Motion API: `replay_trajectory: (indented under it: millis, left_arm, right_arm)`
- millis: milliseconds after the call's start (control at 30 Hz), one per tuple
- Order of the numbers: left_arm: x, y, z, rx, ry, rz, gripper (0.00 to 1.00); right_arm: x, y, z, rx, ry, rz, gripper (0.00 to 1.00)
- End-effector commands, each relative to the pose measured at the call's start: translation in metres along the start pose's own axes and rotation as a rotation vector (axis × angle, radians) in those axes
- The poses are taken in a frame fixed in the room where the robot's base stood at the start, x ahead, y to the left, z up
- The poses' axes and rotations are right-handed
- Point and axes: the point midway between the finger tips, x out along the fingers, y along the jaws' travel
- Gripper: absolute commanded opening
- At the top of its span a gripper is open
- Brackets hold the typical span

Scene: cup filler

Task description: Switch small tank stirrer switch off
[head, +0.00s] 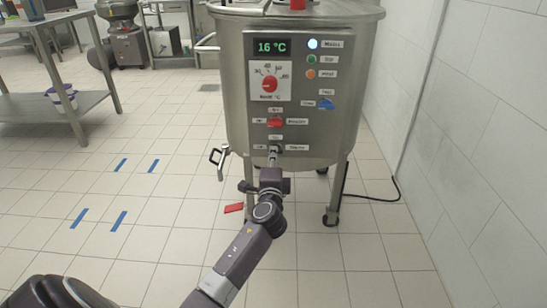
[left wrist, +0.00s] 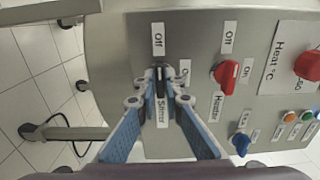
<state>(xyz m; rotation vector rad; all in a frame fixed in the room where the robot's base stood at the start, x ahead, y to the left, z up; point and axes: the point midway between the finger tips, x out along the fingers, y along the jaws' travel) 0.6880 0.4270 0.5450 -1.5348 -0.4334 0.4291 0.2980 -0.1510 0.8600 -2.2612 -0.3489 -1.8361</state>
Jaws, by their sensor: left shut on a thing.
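The small tank (head: 235,85) stands ahead with its control panel facing me. The black stirrer switch (left wrist: 160,75) sits between an "Off" label and a "Stirrer" label in the left wrist view. An "On" label is partly hidden beside it. My left gripper (left wrist: 161,82) has its fingertips closed on the switch from both sides. The switch seems to lie lengthwise toward "Off", but the fingers partly cover it. In the head view my left gripper (head: 273,158) reaches the bottom of the panel and mostly hides the switch. My right gripper is not in view.
A red heater knob (left wrist: 226,74) and a blue knob (left wrist: 240,144) sit close to the gripper. A red temperature dial (head: 270,84) is higher up. A wall (head: 470,130) stands at right, a steel table (head: 60,105) at left.

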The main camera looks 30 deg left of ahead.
Motion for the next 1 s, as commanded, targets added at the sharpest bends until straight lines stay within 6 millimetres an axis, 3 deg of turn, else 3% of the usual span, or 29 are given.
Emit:
replay_trajectory:
  millis: [400,433,567,867,1000]
  left_arm:
    - [0.000,0.002,0.000,-0.010,-0.002,0.004,0.00]
    - [0.000,0.002,0.000,-0.010,-0.002,0.004,0.12]
    - [0.000,0.002,0.000,-0.009,-0.001,0.003,0.26]
    - [-0.001,0.001,0.000,-0.007,0.000,0.001,0.26]
    - [-0.013,0.002,0.000,-0.008,0.001,0.002,0.26]
  right_arm:
    - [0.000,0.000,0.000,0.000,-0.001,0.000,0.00]
    - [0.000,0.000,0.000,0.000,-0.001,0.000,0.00]
    - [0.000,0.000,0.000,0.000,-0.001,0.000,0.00]
    - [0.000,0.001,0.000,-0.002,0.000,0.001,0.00]
    - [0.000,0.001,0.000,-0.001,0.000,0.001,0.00]
